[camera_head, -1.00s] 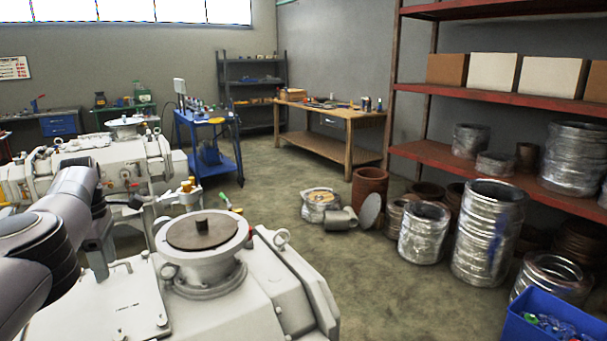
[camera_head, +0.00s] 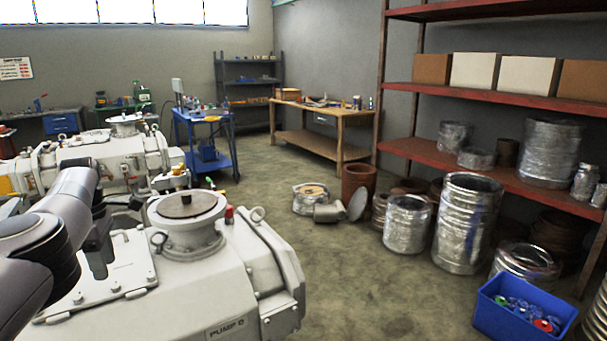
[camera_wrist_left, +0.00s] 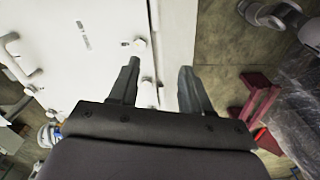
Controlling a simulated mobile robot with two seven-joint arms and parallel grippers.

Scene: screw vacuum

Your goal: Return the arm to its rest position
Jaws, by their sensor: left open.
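My left arm comes in from the left in the head view, and its gripper (camera_head: 108,245) hangs over the white pump housing (camera_head: 215,285) at the near left. In the left wrist view the two dark fingers (camera_wrist_left: 160,80) are apart with nothing between them. The pump's pale top (camera_wrist_left: 85,50) lies beyond and below them. A round flange (camera_head: 195,235) with a dark disc (camera_head: 180,206) on top stands on the pump, just right of the gripper. My right gripper is in neither view.
A second pump (camera_head: 125,165) stands behind the first. A blue cart (camera_head: 205,118) and a wooden bench (camera_head: 325,118) are at the back. Red shelves (camera_head: 475,170), metal-wrapped cylinders (camera_head: 466,225) and a blue crate (camera_head: 492,315) are at the right.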

